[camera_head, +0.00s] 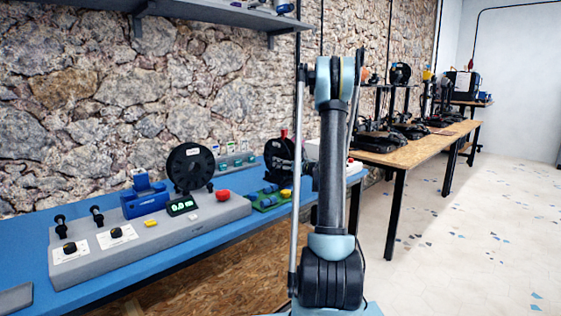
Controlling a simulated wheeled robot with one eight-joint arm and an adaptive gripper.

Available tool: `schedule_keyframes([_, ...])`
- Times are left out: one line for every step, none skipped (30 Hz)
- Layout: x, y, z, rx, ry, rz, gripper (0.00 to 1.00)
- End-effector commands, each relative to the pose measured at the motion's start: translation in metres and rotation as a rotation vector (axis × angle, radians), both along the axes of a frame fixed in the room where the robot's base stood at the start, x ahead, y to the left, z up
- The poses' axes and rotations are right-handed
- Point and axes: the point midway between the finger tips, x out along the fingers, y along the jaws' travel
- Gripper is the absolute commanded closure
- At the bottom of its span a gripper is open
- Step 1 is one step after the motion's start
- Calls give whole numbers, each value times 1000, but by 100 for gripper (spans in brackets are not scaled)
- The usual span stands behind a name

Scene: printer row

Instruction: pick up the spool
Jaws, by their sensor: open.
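A black spool (178,166) with a small pale label stands upright at the back of a grey control station on the blue bench, to the left of my arm. A second dark spool-like reel (273,158) stands farther right on the same bench, close to my arm in the picture. I cannot tell from the picture which one the task means. My arm rises upright in the middle of the view, apart from both. My gripper's fingers cannot be made out, and nothing is seen held.
A grey shelf (215,12) overhangs the bench. A wooden table (430,143) with several printers stands right. The floor at right is clear.

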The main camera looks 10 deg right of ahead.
Motion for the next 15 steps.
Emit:
schedule_keyframes([0,0,0,0,0,0,30])
schedule_keyframes([0,0,0,0,0,0,30])
schedule_keyframes([0,0,0,0,0,0,30])
schedule_keyframes([0,0,0,0,0,0,32])
schedule_keyframes([0,0,0,0,0,0,39])
schedule_keyframes([0,0,0,0,0,0,48])
schedule_keyframes([0,0,0,0,0,0,55])
schedule_keyframes([0,0,0,0,0,0,62])
schedule_keyframes([0,0,0,0,0,0,71])
schedule_keyframes([0,0,0,0,0,0,78])
schedule_keyframes([0,0,0,0,0,0,84])
schedule_keyframes([0,-1,0,0,0,0,93])
schedule_keyframes([0,-1,0,0,0,0,96])
schedule_keyframes([0,-1,0,1,-1,-1,96])
schedule_keyframes([0,-1,0,1,-1,-1,96])
